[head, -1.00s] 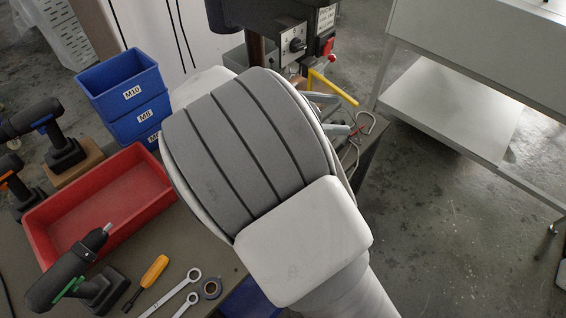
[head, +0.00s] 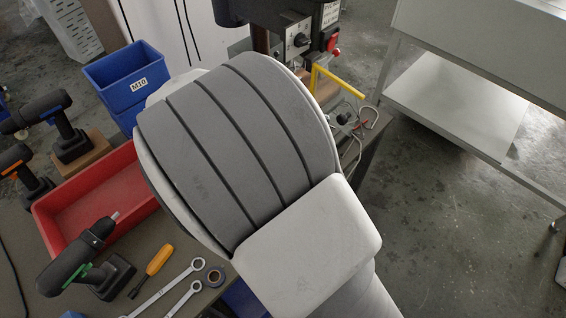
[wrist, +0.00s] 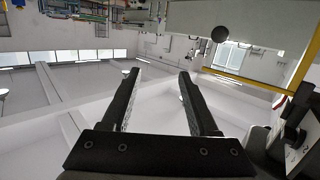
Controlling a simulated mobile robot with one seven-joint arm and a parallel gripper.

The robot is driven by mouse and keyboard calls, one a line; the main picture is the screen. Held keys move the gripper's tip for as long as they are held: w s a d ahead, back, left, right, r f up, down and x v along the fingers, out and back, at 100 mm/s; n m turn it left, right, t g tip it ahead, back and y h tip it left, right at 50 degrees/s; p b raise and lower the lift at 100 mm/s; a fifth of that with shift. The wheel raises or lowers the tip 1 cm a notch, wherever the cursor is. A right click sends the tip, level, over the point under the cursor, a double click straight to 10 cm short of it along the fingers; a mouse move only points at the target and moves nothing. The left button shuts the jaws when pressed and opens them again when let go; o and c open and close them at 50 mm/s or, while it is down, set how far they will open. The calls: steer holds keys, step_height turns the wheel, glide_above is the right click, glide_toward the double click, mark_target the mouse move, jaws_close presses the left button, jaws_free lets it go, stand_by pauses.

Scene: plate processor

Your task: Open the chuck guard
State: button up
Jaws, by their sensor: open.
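The chuck guard is seen by its yellow frame (head: 318,78) on the drill press (head: 295,35) at the top middle of the head view. My arm hides part of the frame and the area below the drill head. In the wrist view, a yellow bar of the guard (wrist: 262,82) runs along the upper right, with a dark round knob (wrist: 220,34) near its upper left. My gripper (wrist: 158,74) is open and empty. Its fingertips are left of and apart from the yellow bar. The gripper is hidden behind my arm in the head view.
A red bin (head: 95,200), blue M10 box (head: 125,78), cordless drills (head: 88,262), a screwdriver (head: 152,268) and wrenches (head: 170,290) lie on the bench at left. A grey metal table (head: 455,100) stands at right. Open floor lies between.

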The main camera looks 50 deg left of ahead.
steer(key=s+d+p, duration=0.1)
steer(key=s+d, duration=0.1)
steer(key=s, duration=0.7)
steer(key=shift+s, duration=0.4)
steer(key=shift+d, duration=0.1)
steer(key=shift+r+p, duration=0.15)
steer(key=shift+p, duration=0.5)
